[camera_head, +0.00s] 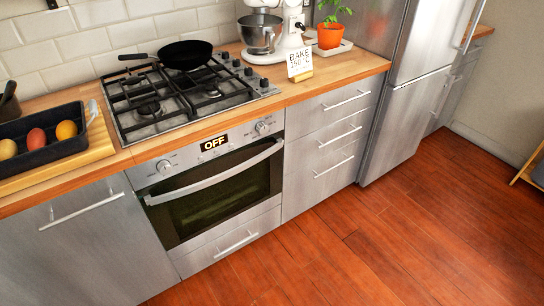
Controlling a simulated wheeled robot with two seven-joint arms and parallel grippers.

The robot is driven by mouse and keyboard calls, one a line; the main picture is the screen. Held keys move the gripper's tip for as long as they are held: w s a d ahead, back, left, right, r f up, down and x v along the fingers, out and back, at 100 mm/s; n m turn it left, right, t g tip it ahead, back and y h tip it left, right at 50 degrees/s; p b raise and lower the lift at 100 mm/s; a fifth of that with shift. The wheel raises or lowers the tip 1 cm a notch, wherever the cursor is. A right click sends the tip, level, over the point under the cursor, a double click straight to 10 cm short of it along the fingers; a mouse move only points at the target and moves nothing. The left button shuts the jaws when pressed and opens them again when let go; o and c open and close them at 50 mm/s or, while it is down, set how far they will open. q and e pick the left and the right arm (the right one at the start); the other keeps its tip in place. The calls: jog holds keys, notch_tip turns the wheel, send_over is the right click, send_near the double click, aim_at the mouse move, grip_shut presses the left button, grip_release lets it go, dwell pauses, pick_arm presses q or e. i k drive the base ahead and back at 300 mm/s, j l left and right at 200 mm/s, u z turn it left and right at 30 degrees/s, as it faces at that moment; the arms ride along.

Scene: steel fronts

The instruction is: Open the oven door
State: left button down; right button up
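The oven door (215,203) is closed, set in the steel fronts under the gas hob. It has a dark glass window and a curved steel handle (215,177) across its top. Above it, the control panel has two knobs and a display (214,143) reading "OFF". Neither of my grippers shows in the head view.
A hob (150,107) with a black pan (185,55) sits above the oven. A dark tray (43,145) of fruit stands on the counter at left. A card (300,62) reads "BAKE 150°C". Drawers (325,150) and a fridge (412,100) stand right. The wooden floor in front is clear.

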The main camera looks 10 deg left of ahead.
aim_at(190, 209)
jog(key=i+j+z, duration=0.55)
jog(key=j, duration=0.2)
jog(key=j+z, duration=0.25)
jog(key=i+j, duration=0.05)
jog(key=j, duration=0.1)
